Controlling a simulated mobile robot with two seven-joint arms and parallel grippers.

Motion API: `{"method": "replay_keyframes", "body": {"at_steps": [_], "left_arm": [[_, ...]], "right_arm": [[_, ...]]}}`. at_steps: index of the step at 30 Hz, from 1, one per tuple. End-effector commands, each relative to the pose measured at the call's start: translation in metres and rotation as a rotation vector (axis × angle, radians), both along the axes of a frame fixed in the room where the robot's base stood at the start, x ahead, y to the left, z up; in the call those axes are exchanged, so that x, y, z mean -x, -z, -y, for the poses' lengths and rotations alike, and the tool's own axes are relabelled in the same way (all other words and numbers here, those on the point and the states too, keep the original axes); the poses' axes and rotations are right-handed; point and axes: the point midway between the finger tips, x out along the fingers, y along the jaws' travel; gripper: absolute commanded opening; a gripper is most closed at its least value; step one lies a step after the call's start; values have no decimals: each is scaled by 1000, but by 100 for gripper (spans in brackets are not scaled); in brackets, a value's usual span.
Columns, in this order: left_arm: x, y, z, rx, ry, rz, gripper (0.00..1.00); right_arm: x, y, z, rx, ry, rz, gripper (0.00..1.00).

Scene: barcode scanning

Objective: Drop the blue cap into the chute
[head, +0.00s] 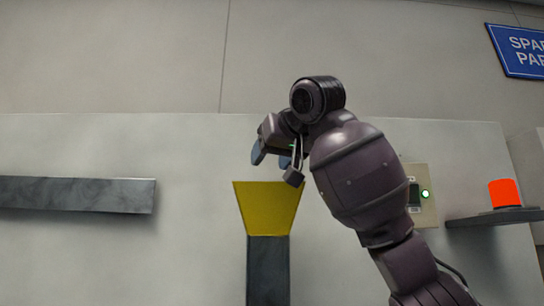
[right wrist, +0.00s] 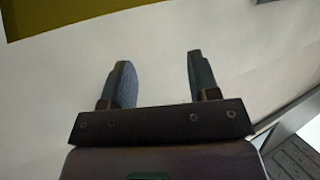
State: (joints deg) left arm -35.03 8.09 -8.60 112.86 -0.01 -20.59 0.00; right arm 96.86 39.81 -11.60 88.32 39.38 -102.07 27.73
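The chute (head: 266,210) has a yellow funnel mouth on a dark grey duct, near the middle of the head view. A yellow-olive surface, likely the chute (right wrist: 70,14), shows at the top left of the right wrist view. My right gripper (head: 271,158) is just above the funnel's rim. In the right wrist view its two grey-blue fingers (right wrist: 159,62) stand apart with nothing visible between them. I cannot make out the blue cap in either view; the funnel's inside is hidden. My left gripper is not in view.
A dark empty shelf (head: 75,193) is on the left. A switch box (head: 421,212) with a green light is partly behind my right arm. A glowing red-orange cylinder (head: 504,193) stands on a shelf (head: 490,218) at the right. A blue sign (head: 522,52) hangs above.

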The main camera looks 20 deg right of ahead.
Motion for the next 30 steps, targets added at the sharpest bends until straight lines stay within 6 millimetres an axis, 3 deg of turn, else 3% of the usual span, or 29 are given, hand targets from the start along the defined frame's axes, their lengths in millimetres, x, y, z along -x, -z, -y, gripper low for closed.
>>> {"method": "replay_keyframes", "body": {"at_steps": [13, 30], "left_arm": [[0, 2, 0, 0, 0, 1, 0], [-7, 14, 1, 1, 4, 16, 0]], "right_arm": [[7, -3, 1, 0, 0, 2, 64], [91, -28, 14, 0, 0, 2, 64]]}}
